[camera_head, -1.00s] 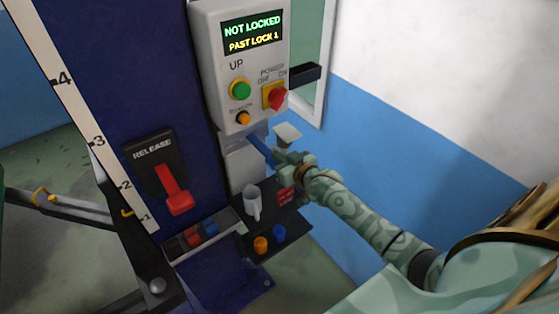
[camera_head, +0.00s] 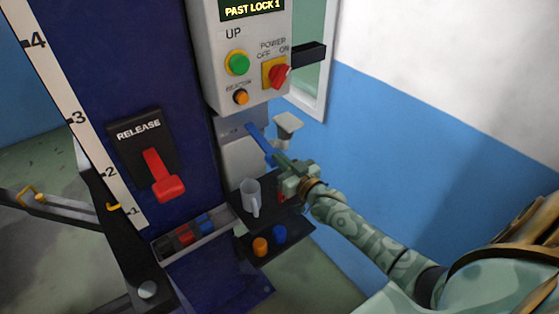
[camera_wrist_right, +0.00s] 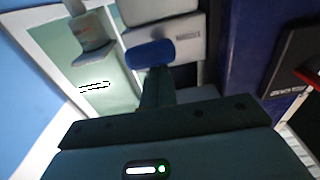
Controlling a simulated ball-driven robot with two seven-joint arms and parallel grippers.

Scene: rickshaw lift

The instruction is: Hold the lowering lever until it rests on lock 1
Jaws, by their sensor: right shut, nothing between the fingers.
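The blue lowering lever (camera_head: 260,142) sticks out below the control box and slants down to the right. It also shows in the right wrist view as a blue rounded end (camera_wrist_right: 150,53). My right gripper (camera_head: 278,161) is shut, with its tips at the lever's lower end; I cannot tell if they touch it. In the right wrist view the dark fingers (camera_wrist_right: 157,78) meet just below the blue end. The display (camera_head: 252,9) reads "PAST LOCK 1"; its upper line is out of view. A yellow marker (camera_head: 114,208) sits near 1 on the scale. My left gripper is not in view.
The red release lever (camera_head: 164,178) is on the blue column. The control box (camera_head: 216,55) has a green button (camera_head: 237,63) and a red power switch (camera_head: 281,75).

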